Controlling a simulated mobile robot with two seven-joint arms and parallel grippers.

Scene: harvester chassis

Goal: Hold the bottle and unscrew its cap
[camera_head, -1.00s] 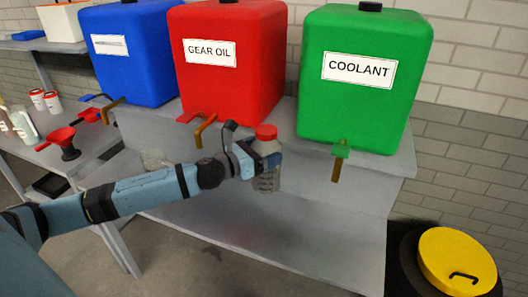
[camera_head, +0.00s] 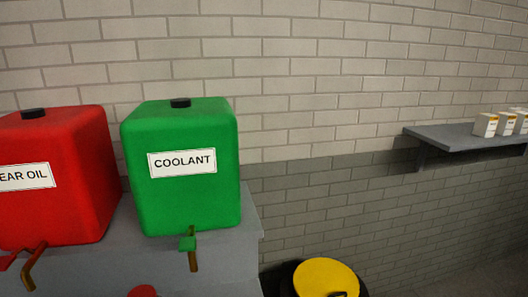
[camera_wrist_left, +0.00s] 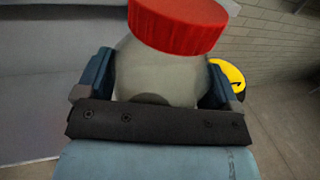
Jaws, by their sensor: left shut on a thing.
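The bottle (camera_wrist_left: 160,75) fills the middle of the left wrist view, a greyish translucent body with a ribbed red cap (camera_wrist_left: 178,26) on its neck. My left gripper (camera_wrist_left: 160,85) is shut around the bottle's body, one blue finger on each side, below the cap. In the head view only the top of the red cap (camera_head: 143,291) shows at the bottom edge; the bottle's body and my left gripper are out of that picture. My right gripper is in neither view.
A red gear oil tank (camera_head: 60,200) and a green coolant tank (camera_head: 185,195) stand on a grey bench (camera_head: 250,225), with taps in front. A yellow lid (camera_head: 325,278) is at lower right. A wall shelf (camera_head: 465,135) holds small white boxes (camera_head: 487,124).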

